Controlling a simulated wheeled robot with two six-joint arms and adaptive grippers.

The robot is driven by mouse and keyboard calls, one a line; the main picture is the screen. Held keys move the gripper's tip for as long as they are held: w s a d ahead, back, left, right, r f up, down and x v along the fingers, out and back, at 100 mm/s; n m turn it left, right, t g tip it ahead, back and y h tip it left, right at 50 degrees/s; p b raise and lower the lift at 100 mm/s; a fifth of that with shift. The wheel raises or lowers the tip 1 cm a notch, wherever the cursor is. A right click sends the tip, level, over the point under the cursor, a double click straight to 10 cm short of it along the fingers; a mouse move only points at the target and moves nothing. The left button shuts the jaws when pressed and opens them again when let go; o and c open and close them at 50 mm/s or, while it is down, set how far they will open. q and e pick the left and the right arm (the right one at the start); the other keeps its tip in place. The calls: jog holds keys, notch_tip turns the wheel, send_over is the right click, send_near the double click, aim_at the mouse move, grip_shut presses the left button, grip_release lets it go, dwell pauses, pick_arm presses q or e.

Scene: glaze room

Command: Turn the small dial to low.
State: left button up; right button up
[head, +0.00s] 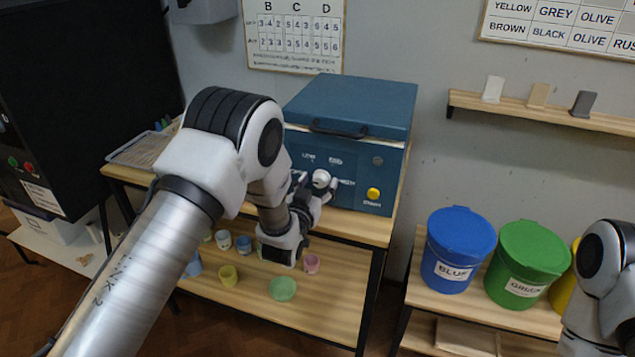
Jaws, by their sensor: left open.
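The small dial (321,178) is a pale round knob on the front of a blue box-shaped kiln (347,107). Small labels surround it, too small to read fully. My left gripper (322,186) is at the front panel with its dark fingers around or just beside the dial; I cannot tell whether they touch it. The fingers are open. My left arm and wrist hide the left part of the panel. Which mark the dial points at cannot be made out. My right arm shows at the right edge, but its gripper is out of the picture.
A yellow button (373,194) sits right of the dial. The kiln stands on a wooden table (368,228) with several small cups on the shelf below. A blue bucket (457,249) and a green bucket (527,262) stand on a low bench at the right.

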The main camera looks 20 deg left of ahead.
pick_arm(q)
jog(key=shift+d, duration=0.15)
jog(key=c, duration=0.4)
jog(key=shift+r, duration=0.1)
jog(key=c, duration=0.7)
jog(key=shift+c, duration=0.2)
